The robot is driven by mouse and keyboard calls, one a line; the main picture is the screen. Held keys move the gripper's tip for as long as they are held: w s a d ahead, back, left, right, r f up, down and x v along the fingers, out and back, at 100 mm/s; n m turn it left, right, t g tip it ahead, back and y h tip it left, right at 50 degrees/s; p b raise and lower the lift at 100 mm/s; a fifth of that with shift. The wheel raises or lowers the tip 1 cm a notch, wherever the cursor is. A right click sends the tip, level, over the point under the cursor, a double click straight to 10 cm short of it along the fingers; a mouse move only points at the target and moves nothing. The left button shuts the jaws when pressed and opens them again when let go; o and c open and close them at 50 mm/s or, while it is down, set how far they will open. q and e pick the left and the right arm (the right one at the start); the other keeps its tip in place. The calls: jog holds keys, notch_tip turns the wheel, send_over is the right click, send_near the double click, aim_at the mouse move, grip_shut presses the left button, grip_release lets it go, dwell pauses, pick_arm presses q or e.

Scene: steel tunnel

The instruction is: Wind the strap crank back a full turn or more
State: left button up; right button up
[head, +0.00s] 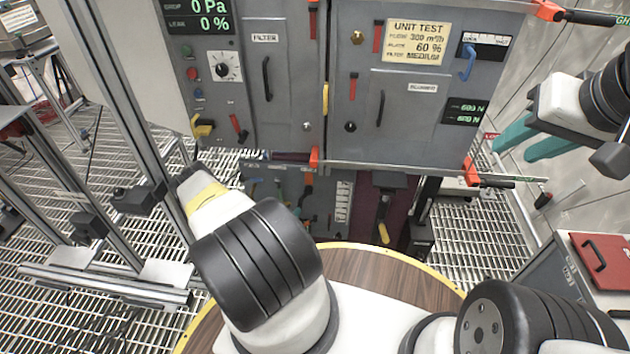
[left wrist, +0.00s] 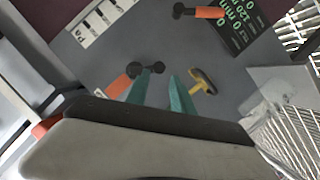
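In the left wrist view an orange handle with a black hub and knob (left wrist: 146,69) sits on a grey panel; it looks like a crank, but I cannot tell for sure that it is the strap crank. My left gripper (left wrist: 160,77) is open, its two teal fingers apart. One fingertip overlaps the black hub in the picture; contact cannot be told. My right gripper (head: 512,150) is open and empty at the right, beside the cabinet.
A yellow T-handle (left wrist: 203,82) is close right of the left fingers. Another orange handle (left wrist: 208,12) lies beside a green display (left wrist: 246,22). The grey cabinet (head: 290,100) with levers and doors fills the top. A red-lidded box (head: 600,258) stands at right.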

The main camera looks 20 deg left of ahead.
aim_at(300, 205)
pick_arm(q)
jog(key=shift+n+h, duration=0.3)
jog(key=shift+n, duration=0.1)
jog(key=x, duration=0.7)
jog(key=shift+w+a, duration=0.1)
jog(key=shift+w, duration=0.25)
grip_shut()
